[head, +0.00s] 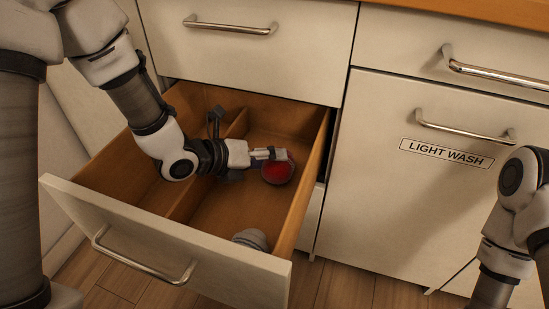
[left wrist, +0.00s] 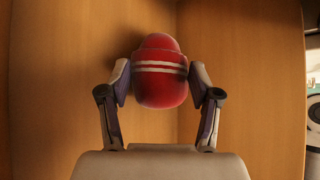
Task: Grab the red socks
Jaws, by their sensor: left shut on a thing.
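The red socks (head: 278,172) are a rolled red bundle in the open wooden drawer, in its right compartment. In the left wrist view the red socks (left wrist: 160,88) show two white stripes and sit between the two fingers. My left gripper (head: 268,156) reaches into the drawer from the left and is shut on the red socks. In the left wrist view the left gripper's (left wrist: 160,80) fingers touch the bundle on both sides. My right arm shows at the right edge, but its gripper is out of view.
The drawer (head: 180,228) is pulled out, with a wooden divider (head: 190,200) inside. A grey-white rolled bundle (head: 251,239) lies near its front right corner. A closed cabinet front (head: 415,205) labelled LIGHT WASH (head: 446,153) stands to the right. A closed drawer (head: 250,60) is above.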

